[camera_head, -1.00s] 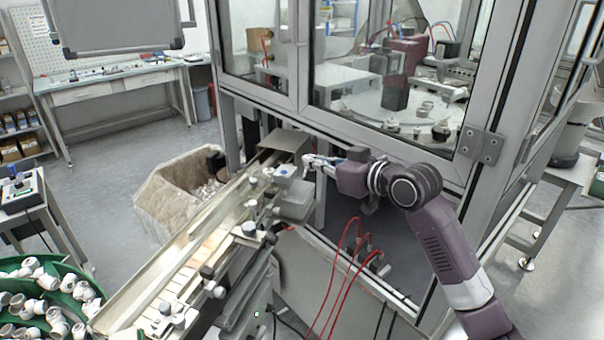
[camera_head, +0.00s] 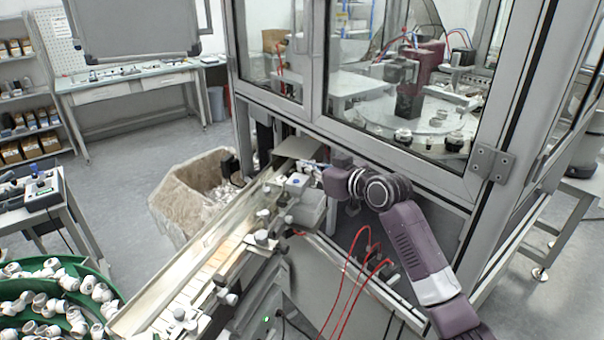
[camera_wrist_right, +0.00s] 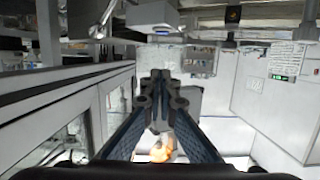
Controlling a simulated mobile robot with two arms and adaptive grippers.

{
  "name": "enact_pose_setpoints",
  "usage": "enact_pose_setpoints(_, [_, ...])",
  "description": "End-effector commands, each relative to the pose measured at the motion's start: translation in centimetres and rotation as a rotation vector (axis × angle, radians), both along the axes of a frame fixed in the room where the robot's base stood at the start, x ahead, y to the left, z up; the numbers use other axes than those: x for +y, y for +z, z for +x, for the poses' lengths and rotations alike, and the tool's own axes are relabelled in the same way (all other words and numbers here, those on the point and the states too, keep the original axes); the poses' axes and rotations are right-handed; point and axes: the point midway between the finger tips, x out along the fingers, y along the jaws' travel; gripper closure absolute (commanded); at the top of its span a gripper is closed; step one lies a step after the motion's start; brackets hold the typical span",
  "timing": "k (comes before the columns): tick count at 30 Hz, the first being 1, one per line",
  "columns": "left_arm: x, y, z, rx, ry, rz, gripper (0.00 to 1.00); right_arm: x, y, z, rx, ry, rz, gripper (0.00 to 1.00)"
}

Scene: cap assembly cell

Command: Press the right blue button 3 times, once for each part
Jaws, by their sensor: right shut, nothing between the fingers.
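A small blue button (camera_head: 296,180) shows on top of a white box at the upper end of the feeder rail in the head view. Only one blue button can be made out there. My right gripper (camera_head: 303,166) comes in from the right and is just behind the button. I cannot tell whether it touches the box. In the right wrist view its two dark fingers (camera_wrist_right: 160,84) are together, with nothing between them. My left gripper is not in view.
A long feeder rail (camera_head: 212,246) runs to the lower left, toward a green bowl (camera_head: 100,270) of white parts. A bin (camera_head: 185,200) stands left of the rail. The glass-walled machine frame (camera_head: 395,165) rises close behind my right arm. Red hoses (camera_head: 352,262) loop below it.

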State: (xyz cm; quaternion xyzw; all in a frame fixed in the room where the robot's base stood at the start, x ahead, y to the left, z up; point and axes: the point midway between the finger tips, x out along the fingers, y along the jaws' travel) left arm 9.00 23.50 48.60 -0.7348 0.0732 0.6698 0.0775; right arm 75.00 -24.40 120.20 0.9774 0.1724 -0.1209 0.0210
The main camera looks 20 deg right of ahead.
Motion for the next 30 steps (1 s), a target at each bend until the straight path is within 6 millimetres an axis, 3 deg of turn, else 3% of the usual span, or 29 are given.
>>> enact_pose_setpoints(4, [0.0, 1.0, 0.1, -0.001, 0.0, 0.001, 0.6, 0.7, -0.2, 1.9, 0.0, 0.0, 0.002, 1.0])
enact_pose_setpoints(6, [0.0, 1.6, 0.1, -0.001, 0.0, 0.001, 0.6, 0.6, -1.8, 1.6, 0.006, -0.001, 0.002, 1.0])
enact_pose_setpoints(12, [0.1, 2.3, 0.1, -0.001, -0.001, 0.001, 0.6, 0.6, -3.9, 1.7, 0.001, -0.001, 0.0, 1.0])
enact_pose_setpoints(25, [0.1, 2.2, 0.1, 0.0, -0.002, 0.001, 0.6, 0.6, -4.5, 1.6, 0.0, -0.001, 0.0, 1.0])
enact_pose_setpoints(30, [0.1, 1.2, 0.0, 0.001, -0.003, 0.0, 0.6, 0.5, -5.4, 1.6, -0.001, -0.001, -0.002, 1.0])
